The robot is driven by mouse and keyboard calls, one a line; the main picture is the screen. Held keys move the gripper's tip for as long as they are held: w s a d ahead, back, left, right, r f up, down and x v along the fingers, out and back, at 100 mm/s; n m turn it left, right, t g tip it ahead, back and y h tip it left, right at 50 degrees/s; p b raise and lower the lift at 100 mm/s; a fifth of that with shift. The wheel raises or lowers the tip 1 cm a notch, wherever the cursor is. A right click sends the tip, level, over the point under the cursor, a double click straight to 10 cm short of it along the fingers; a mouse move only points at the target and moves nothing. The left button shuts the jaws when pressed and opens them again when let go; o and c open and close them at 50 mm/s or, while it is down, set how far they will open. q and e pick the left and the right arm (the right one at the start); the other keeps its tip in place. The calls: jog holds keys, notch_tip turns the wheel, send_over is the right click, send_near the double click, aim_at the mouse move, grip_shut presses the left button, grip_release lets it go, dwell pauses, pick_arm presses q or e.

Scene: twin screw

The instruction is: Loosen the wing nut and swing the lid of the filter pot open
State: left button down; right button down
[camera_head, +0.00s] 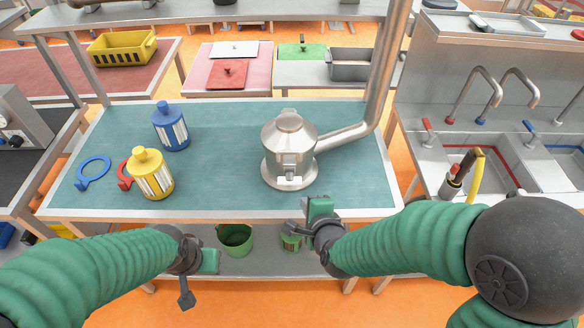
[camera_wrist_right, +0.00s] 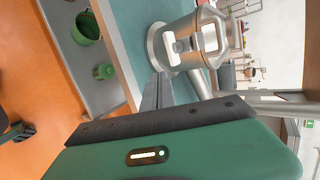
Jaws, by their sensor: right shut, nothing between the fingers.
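The filter pot (camera_head: 288,150) is a silver metal vessel on a round flange, standing on the teal tabletop right of centre. Its domed lid (camera_head: 289,124) sits down on the body. A fitting shows on its near side, but I cannot make out the wing nut clearly. The pot also shows in the right wrist view (camera_wrist_right: 178,46), beyond the fingers. My right gripper (camera_head: 318,203) is shut and empty at the table's front edge, near the pot and apart from it. My left gripper (camera_head: 208,258) is low in front of the table; its fingers are unclear.
A thick metal pipe (camera_head: 345,135) runs from the pot's right side up to a column. Blue (camera_head: 171,128) and yellow (camera_head: 152,176) canisters stand on the left, beside a blue ring (camera_head: 93,173). A green bucket (camera_head: 235,239) is on the lower shelf. Tabletop between canisters and pot is clear.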

jog(key=w+a+r+m+t+h+b, duration=0.1)
jog(key=a+r+m+t, duration=0.15)
jog(key=m, duration=0.65)
jog(key=w+a+r+m+t+h+b, duration=0.1)
jog(key=r+m+t+h, duration=0.15)
jog(key=m, duration=0.65)
jog(key=shift+y, duration=0.45)
jog(key=w, duration=0.2)
jog(key=w+f, duration=0.1)
jog(key=w, duration=0.2)
jog(key=w+p, duration=0.1)
jog(key=w, duration=0.2)
jog(key=shift+w+d+f, duration=0.1)
jog(key=shift+d+f, duration=0.1)
jog(key=shift+f, duration=0.05)
jog(key=shift+w, duration=0.45)
jog(key=shift+a, duration=0.15)
